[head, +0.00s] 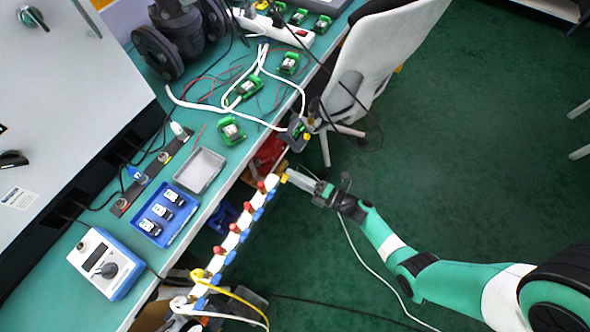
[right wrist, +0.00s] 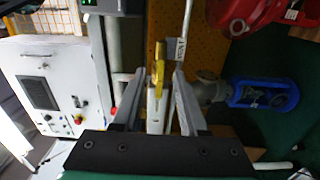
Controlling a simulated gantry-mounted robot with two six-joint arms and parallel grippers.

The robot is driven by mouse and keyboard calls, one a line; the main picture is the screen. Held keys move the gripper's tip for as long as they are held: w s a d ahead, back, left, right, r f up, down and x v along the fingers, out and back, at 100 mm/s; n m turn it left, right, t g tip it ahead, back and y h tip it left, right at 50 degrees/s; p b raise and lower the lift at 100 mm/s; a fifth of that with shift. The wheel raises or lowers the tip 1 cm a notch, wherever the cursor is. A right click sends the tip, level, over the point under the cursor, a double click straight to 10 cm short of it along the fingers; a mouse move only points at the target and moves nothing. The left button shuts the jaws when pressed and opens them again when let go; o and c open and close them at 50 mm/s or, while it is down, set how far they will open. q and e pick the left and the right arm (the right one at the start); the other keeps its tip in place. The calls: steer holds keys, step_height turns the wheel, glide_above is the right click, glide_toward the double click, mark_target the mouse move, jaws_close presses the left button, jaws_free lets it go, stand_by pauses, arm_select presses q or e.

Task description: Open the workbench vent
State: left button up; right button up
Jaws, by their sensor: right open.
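A white manifold (head: 232,240) with red and blue fittings runs along the front edge of the workbench. A small yellow handle (head: 284,177) sits at its far upper end, and I take this for the vent. My right gripper (head: 291,176) is at this end, its fingers pointing left at the handle. In the right wrist view, a yellow lever (right wrist: 159,82) shows between the two open fingers (right wrist: 159,76), apart from both as far as I can see. How deep it lies between them is hard to tell. My left gripper is not in view.
The green workbench carries a blue tray (head: 167,213), a grey tray (head: 200,170), a meter box (head: 105,263) and loose cables. An office chair (head: 385,60) stands beyond my right arm. Yellow and white hoses hang from the manifold's near end.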

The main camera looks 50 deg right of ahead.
steer(key=s+d+p, duration=0.1)
steer(key=s+p, duration=0.2)
steer(key=s, duration=0.8)
steer(key=shift+s+d, duration=0.25)
steer(key=shift+d, duration=0.15)
